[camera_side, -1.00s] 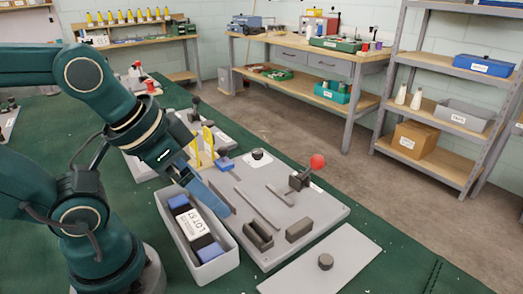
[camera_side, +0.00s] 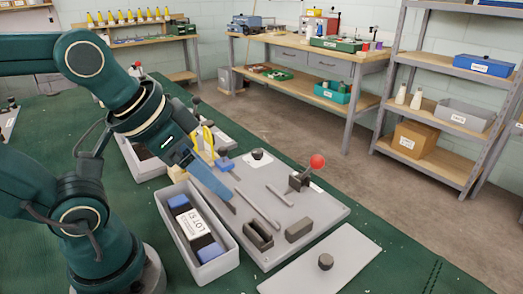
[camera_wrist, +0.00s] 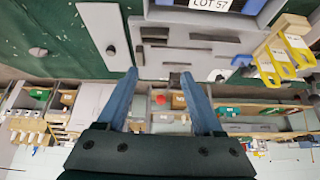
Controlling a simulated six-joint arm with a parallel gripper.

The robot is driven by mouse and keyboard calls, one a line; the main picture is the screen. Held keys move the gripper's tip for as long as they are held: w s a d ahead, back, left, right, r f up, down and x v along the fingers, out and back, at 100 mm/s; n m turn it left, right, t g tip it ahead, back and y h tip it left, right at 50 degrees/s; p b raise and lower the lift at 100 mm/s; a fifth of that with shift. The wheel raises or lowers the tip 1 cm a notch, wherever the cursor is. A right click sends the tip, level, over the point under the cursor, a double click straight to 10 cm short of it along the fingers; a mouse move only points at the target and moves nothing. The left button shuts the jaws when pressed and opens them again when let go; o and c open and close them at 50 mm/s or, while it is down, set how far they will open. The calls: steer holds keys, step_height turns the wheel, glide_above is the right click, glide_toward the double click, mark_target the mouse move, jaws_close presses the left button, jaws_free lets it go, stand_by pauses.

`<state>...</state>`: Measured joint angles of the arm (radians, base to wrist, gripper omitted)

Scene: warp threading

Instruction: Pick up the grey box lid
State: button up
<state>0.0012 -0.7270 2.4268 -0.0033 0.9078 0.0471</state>
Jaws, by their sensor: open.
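The grey box lid (camera_side: 283,277) is a flat grey plate with a dark round knob (camera_side: 326,261). It lies on the green mat at the front right in the side view, and at the upper left in the wrist view (camera_wrist: 102,28). My gripper (camera_side: 233,208) hangs over the grey fixture board, left of and behind the lid. Its blue fingers are apart and empty in the wrist view (camera_wrist: 158,74). The open grey box (camera_side: 228,262) stands left of the board, holding a blue and black item labelled LOT 57 (camera_side: 194,226).
The grey board (camera_side: 318,213) bears dark blocks (camera_side: 299,229), thin bars and a lever with a red ball (camera_side: 317,161). Yellow upright parts (camera_side: 207,138) stand close behind my gripper. Green mat beside the lid is clear.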

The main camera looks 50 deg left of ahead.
steer(key=w+d+r+m, duration=0.2)
steer(key=w, duration=0.3)
steer(key=m+g, duration=0.4)
steer(key=g, duration=0.1)
glide_above(326, 259)
steer(key=shift+h, duration=0.4)
steer(key=f, duration=1.2)
steer(key=shift+s+a, duration=0.2)
steer(key=shift+a, duration=0.05)
steer(key=shift+d+f, duration=0.1)
steer(key=shift+f, duration=0.3)
steer(key=shift+w+d+f, duration=0.15)
steer(key=shift+f, duration=2.1)
jaws_close()
